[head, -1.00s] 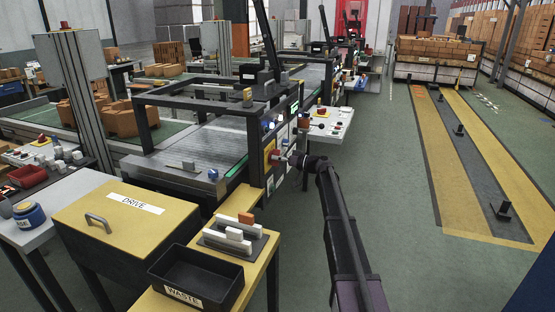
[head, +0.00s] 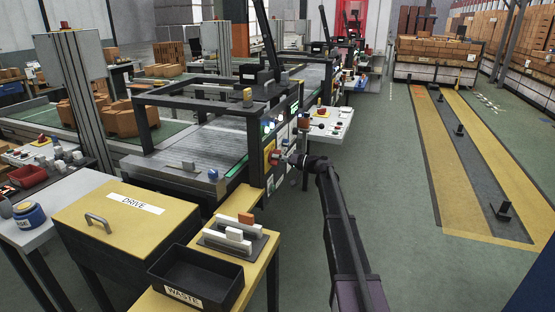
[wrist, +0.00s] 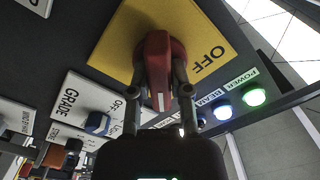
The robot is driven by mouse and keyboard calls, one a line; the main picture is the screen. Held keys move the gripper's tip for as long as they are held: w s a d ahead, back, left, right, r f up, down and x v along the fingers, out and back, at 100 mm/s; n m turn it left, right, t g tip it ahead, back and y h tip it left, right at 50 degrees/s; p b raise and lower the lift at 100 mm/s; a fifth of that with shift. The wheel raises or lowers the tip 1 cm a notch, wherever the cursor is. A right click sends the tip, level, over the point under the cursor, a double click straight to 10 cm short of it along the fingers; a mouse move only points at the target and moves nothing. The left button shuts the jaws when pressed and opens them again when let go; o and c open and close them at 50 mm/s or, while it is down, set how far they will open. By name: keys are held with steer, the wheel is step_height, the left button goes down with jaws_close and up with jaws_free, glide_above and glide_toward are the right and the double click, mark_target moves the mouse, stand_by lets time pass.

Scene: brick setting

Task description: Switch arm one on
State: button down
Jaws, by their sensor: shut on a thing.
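A red rotary handle (wrist: 157,62) with a white line on it sits on a yellow plate marked OFF (wrist: 222,32). It also shows in the head view (head: 273,158) on the front of the near machine. My gripper (wrist: 158,84) is shut on the red handle, with one finger on each side of it. In the head view my gripper (head: 287,159) meets the panel from the right. A green POWER lamp (wrist: 255,95) and a blue BEAM lamp (wrist: 222,111) glow beside the plate. Any other marking on the plate is hidden.
A yellow DRIVE box (head: 130,220) and a black WASTE bin (head: 196,277) stand at the front left.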

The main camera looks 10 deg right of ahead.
steer(key=c, duration=0.6)
jaws_free()
steer(key=shift+w, duration=0.1)
steer(key=shift+o, duration=0.2)
steer(key=shift+d, duration=0.1)
steer(key=v, duration=1.2)
